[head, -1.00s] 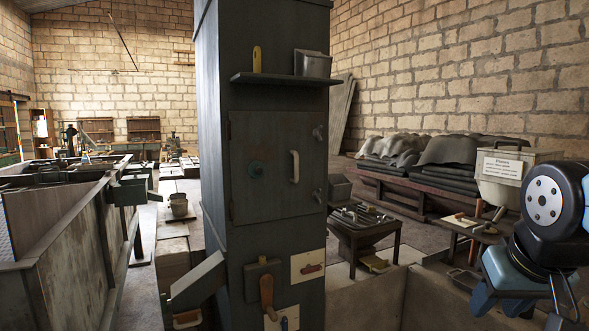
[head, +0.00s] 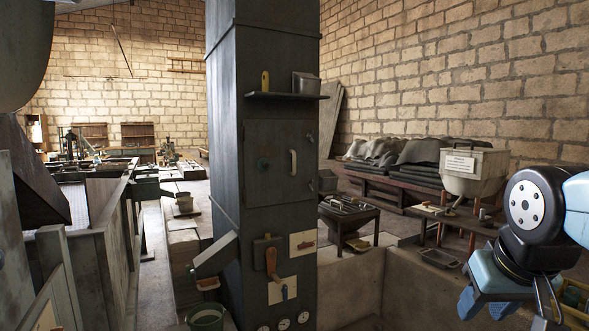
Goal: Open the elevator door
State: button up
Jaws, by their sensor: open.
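The elevator is a tall dark grey metal column (head: 224,130) in the middle of the head view. Its square door (head: 272,186) is shut flush in the front face, below a small shelf. Latch-like fittings show faintly at the door's right edge. My gripper (head: 510,305) is open and empty at the lower right, well apart from the door. Its fingertips are partly cut off by the frame's edge.
A shelf (head: 286,96) with a yellow-handled tool and a metal box juts out above the door. A lever (head: 271,262), switches and gauges sit below. A low concrete wall (head: 425,292) lies between column and gripper. A tool table (head: 347,222) stands behind.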

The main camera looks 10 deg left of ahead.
aim_at(284, 163)
jog(key=z, duration=0.3)
jog(key=k, duration=0.15)
jog(key=u, duration=0.9)
jog(key=i, duration=1.8)
jog(key=z, duration=0.5)
jog(key=k, duration=0.55)
jog(key=z, duration=0.2)
jog(key=i, duration=0.55)
jog(key=u, duration=0.1)
